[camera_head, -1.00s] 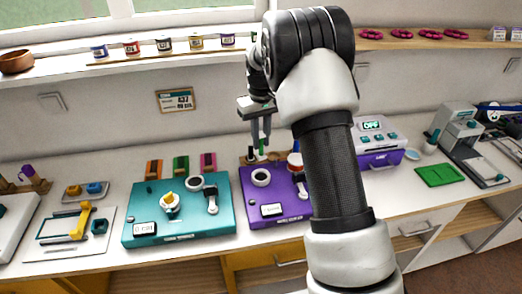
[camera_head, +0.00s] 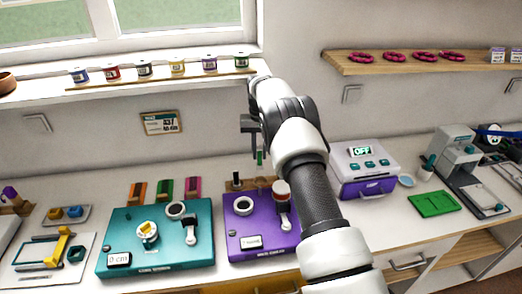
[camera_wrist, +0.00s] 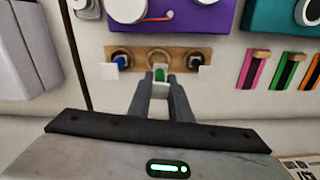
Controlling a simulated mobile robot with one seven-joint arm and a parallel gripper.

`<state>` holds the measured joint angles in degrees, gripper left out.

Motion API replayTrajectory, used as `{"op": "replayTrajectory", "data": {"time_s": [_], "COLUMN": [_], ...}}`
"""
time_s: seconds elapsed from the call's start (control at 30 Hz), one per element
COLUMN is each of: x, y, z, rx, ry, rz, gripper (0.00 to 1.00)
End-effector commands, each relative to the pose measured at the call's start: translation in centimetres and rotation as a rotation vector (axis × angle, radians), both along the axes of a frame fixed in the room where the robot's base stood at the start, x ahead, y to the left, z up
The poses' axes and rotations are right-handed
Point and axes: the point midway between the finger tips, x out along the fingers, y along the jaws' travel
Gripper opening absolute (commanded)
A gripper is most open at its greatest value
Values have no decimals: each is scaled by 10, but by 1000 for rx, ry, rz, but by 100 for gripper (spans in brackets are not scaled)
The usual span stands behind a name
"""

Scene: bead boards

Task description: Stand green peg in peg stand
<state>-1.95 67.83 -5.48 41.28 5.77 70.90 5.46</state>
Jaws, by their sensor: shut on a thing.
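My gripper (camera_head: 252,137) is shut on the green peg (camera_head: 260,158), which hangs below the fingertips in the head view. The green peg (camera_wrist: 160,75) also shows between the fingertips in the wrist view. The wooden peg stand (camera_wrist: 187,56) lies beyond it, with three ring-shaped places in a row. A blue-topped peg stands in the left one and a dark peg (camera_wrist: 196,59) in the right one. The middle ring (camera_wrist: 158,55) shows no peg and lines up just beyond the green peg. The peg looks above the stand and apart from it.
The purple board (camera_head: 246,240) stands in front of the stand, with the teal board (camera_head: 155,258) to its left. Orange, green and pink blocks (camera_head: 165,188) lie behind the teal board. A white and purple device (camera_head: 366,172) stands right of my arm.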

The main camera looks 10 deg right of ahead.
Motion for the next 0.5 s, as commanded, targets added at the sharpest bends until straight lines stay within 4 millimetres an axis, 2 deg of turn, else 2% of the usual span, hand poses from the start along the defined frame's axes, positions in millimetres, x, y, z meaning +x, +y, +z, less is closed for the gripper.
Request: {"op": "replayTrajectory", "data": {"time_s": [0.5], "x": [-1], "y": [-3], "z": [-46], "rx": [-1], "ry": [6], "rz": [-4], "gripper": [0]}}
